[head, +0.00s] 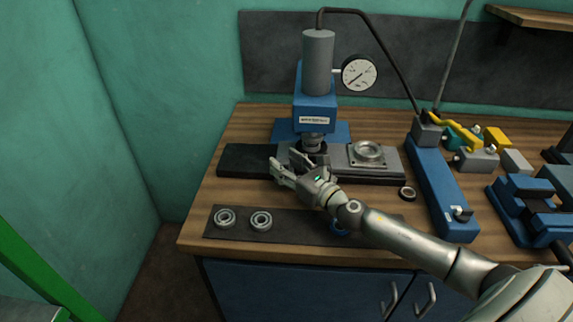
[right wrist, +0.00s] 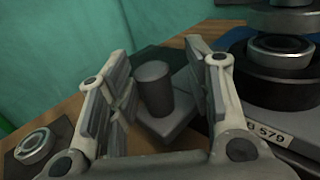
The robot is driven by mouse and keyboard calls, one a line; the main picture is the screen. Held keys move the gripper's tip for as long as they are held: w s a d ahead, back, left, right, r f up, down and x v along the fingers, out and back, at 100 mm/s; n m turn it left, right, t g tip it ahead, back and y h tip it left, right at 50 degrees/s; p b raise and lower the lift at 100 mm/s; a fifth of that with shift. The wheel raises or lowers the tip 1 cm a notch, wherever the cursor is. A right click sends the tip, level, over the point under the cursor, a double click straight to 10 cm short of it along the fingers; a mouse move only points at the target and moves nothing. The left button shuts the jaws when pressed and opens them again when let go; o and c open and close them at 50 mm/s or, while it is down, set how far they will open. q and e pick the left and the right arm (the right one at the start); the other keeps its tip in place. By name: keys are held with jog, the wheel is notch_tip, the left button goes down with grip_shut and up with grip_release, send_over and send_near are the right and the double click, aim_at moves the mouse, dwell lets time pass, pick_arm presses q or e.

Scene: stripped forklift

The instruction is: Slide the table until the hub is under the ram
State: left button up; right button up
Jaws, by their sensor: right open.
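The sliding table (head: 384,176) is a grey plate on a dark rail under the blue press. The silver flanged hub (head: 368,153) sits on its right part, right of the ram (head: 313,139) and not under it. A black round seat with a bearing on it (right wrist: 282,46) shows close to the ram in the right wrist view. My right gripper (head: 273,172) is open in front of the table's left part. In the right wrist view its fingers (right wrist: 165,110) stand either side of a dark upright cylinder (right wrist: 154,88), with gaps visible. My left gripper is not in view.
A dark mat (head: 300,232) in front holds bearings (head: 225,217) and a blue ring (head: 340,228), partly behind my arm. A small ring (head: 407,193) lies right of the table.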

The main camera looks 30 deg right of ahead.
jog(key=shift+a, duration=0.15)
jog(key=shift+s+f, duration=0.1)
jog(key=shift+s, duration=0.5)
jog(key=s, duration=0.3)
jog(key=s+d, duration=0.1)
jog(key=s, duration=0.3)
jog(key=s+d, duration=0.1)
jog(key=s, duration=0.2)
jog(key=shift+s+d, duration=0.25)
jog(key=shift+s, duration=0.05)
jog(key=shift+a, duration=0.1)
